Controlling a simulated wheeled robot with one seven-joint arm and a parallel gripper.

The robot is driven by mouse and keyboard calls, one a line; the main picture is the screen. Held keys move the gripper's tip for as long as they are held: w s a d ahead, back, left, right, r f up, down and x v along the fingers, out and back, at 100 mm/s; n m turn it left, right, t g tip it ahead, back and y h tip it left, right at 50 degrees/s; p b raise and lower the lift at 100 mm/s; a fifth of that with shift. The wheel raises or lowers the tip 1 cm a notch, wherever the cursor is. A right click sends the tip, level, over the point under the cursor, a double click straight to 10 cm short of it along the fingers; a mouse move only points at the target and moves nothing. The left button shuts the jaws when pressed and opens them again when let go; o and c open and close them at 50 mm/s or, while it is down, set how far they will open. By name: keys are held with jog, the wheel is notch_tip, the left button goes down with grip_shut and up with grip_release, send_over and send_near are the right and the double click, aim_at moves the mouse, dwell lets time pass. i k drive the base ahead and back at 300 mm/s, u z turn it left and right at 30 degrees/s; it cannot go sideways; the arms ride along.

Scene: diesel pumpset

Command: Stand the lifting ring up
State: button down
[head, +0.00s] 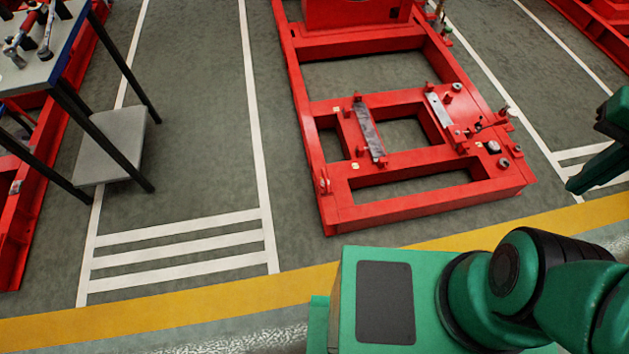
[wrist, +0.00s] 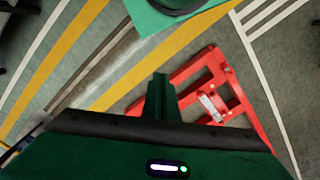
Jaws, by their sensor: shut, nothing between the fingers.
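My gripper (wrist: 160,96) shows in the wrist view as green fingers together, with nothing held between them. It is in the air, apart from the red skid frame (head: 430,213), which also shows beyond it in the wrist view (wrist: 248,112). Small fittings sit on the frame in the head view. One at its front left corner (head: 324,184) looks like a small ring or lug, and a round one (head: 505,162) sits near the right corner. I cannot tell for sure which fitting is the lifting ring or how it lies.
A table (head: 30,78) with tools stands at the left, with a low grey shelf (head: 112,140) beside it. Other red frames (head: 12,240) stand at the left and the far right. The grey floor (head: 190,120) between table and skid is clear, with white and yellow lines.

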aim_at(324, 174)
jog(key=u, duration=1)
jog(key=i, duration=0.75)
jog(key=z, duration=0.45)
